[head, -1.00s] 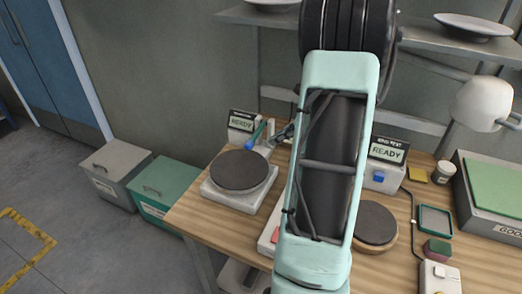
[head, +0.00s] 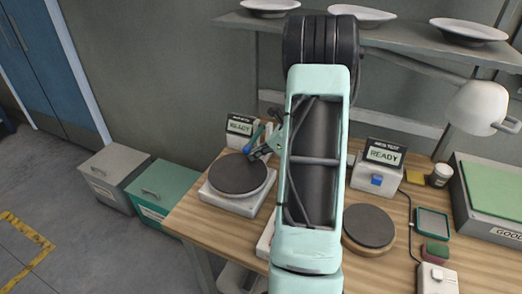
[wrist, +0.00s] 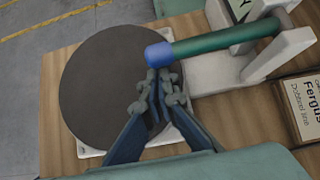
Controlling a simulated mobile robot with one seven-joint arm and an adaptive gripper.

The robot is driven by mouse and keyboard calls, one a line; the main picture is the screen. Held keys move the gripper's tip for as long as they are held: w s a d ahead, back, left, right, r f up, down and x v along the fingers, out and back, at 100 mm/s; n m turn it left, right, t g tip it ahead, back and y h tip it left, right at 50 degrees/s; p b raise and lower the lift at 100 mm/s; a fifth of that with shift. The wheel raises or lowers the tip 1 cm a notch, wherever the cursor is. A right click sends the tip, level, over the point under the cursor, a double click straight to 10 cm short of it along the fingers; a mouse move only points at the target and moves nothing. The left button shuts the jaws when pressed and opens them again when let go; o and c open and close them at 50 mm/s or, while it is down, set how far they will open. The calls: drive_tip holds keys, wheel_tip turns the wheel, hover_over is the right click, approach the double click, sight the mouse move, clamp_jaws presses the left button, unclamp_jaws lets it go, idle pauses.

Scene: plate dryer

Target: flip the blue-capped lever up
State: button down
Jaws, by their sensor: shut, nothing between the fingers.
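The lever has a blue cap (wrist: 158,55) and a green shaft (wrist: 222,42), which lies across the wrist view into a pale bracket (wrist: 262,60). In the head view the blue cap (head: 251,147) sits low, just above the back edge of a dark round plate (head: 238,173), with the shaft slanting up from it. My gripper (wrist: 164,78) is shut and empty. Its fingertips are right beside the blue cap, over the edge of the dark plate. I cannot tell whether they touch it. In the head view my gripper (head: 265,149) is small and partly hidden behind my arm.
A display reading READY (head: 240,126) stands behind the plate. A second READY box (head: 378,165) with a blue button and another dark disc (head: 369,226) are to the right. A nameplate (wrist: 302,108) lies near the bracket. A shelf with plates (head: 362,15) runs overhead.

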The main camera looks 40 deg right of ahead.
drive_tip(key=shift+w, duration=0.1)
idle(0.4)
drive_tip(key=shift+a+r+p, duration=0.1)
drive_tip(key=shift+r+p, duration=0.35)
drive_tip(key=shift+r, duration=0.45)
drive_tip(key=w+d+r+p, duration=0.1)
drive_tip(key=d+r+p, duration=0.1)
drive_tip(key=r, duration=0.3)
drive_tip(key=w+d+r+p, duration=0.2)
drive_tip(key=d+r+p, duration=0.1)
drive_tip(key=r, duration=0.3)
drive_tip(key=shift+d+r+p, duration=0.25)
drive_tip(key=shift+p, duration=0.6)
drive_tip(key=v, duration=0.7)
drive_tip(key=shift+r, duration=0.25)
